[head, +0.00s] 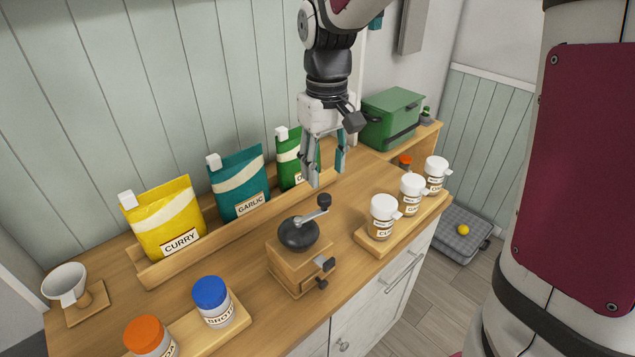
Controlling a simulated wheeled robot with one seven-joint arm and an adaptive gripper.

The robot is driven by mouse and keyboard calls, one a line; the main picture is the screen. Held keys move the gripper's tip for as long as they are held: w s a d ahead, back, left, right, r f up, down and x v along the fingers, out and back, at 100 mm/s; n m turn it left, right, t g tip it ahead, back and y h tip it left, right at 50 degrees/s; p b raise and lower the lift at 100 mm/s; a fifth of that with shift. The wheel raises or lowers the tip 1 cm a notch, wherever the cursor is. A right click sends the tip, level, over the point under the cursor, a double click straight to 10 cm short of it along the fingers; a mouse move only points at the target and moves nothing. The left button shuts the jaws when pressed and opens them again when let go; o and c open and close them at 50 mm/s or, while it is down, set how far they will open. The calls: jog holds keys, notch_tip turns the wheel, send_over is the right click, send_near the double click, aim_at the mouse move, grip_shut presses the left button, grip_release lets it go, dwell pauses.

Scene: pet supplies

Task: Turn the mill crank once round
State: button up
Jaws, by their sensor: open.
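The mill (297,262) is a wooden box with a dark domed top, standing upright near the front of the counter. Its crank (311,216) is a pale metal arm that points to the back right and ends in a dark knob (324,200). My gripper (327,178) hangs fingers down above and slightly behind the knob in the picture. Its jaws are open and empty, and I see no contact with the crank. How far apart in depth the fingertips and the knob are, I cannot tell from this one view.
Curry (168,220), garlic (238,182) and green (291,159) bags stand in a wooden rack behind. White-capped jars (382,218) stand on a board to the right. Blue-lidded (212,302) and orange-lidded (150,338) jars are front left.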

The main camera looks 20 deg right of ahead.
aim_at(325, 196)
notch_tip(325, 196, down, 6)
jog(key=shift+f, duration=0.25)
grip_shut()
